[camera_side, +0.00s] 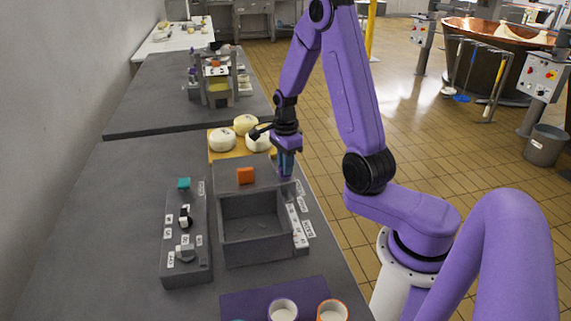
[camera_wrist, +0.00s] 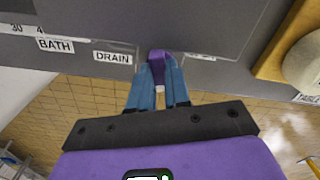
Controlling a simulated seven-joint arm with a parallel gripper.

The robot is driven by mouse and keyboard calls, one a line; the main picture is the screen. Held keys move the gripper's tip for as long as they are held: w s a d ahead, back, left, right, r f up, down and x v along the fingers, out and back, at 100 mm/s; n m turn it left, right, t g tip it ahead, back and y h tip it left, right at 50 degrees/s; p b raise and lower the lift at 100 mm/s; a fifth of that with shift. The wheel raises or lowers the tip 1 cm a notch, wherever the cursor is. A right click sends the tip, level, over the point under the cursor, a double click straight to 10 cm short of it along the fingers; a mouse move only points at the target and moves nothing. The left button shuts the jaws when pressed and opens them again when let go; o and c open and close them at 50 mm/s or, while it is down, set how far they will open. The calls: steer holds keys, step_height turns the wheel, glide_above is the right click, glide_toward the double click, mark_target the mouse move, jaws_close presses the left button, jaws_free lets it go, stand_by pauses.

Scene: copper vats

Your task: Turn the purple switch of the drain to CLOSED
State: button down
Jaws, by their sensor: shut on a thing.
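The purple switch (camera_wrist: 159,56) is at the edge of the grey basin unit, just right of the DRAIN label (camera_wrist: 113,57) in the wrist view. My gripper (camera_wrist: 158,84) is shut on it, with a blue finger on each side. In the side view my gripper (camera_side: 286,170) points down at the far right corner of the grey basin (camera_side: 256,250), and the switch cannot be made out there. The switch's setting is not readable; a second small label (camera_wrist: 201,57) to its right is too thin to read.
A panel with knobs (camera_side: 186,240) and a teal piece (camera_side: 184,183) stands left of the basin. An orange piece (camera_side: 245,176) is at the basin's back. Cheeses (camera_side: 244,124) lie on a wooden board behind.

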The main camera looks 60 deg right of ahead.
steer(key=shift+m, duration=1.9)
steer(key=c, duration=1.4)
jaws_free()
steer(key=shift+o, duration=0.2)
step_height(320, 180, up, 18)
steer(key=shift+f, duration=0.25)
